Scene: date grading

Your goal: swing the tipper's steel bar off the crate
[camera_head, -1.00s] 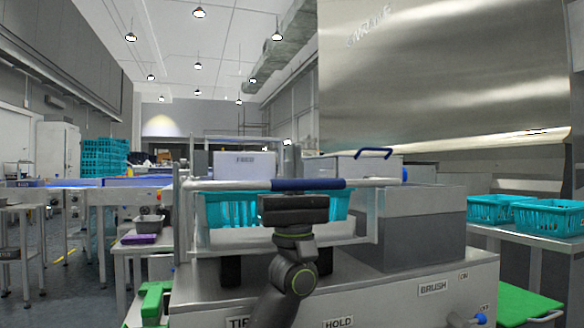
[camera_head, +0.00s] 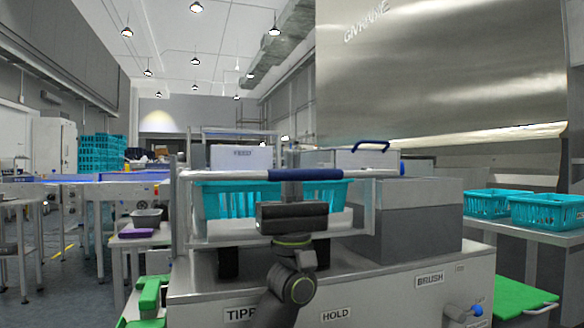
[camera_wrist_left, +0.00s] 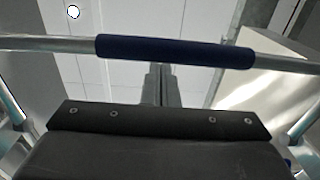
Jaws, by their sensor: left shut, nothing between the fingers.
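The tipper's steel bar with its blue grip sleeve (camera_head: 306,174) runs level across the front of the tipper frame, in front of the upper edge of a turquoise crate (camera_head: 225,200). The sleeve (camera_wrist_left: 175,50) crosses the top of the left wrist view. My left gripper (camera_head: 291,188) is at the middle of the bar, its dark body just below the sleeve and in front of the crate. Its fingers (camera_wrist_left: 161,82) are shut and empty, pointing up towards the sleeve. I cannot tell whether they touch it. My right gripper is out of view.
The tipper's cabinet (camera_head: 390,295) carries TIP, HOLD and BRUSH labels. A grey block (camera_head: 420,225) stands right of the crate. More turquoise crates (camera_head: 545,212) sit on a side table at right. A small table at left holds a grey tray (camera_head: 147,217) and a purple item (camera_head: 138,232).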

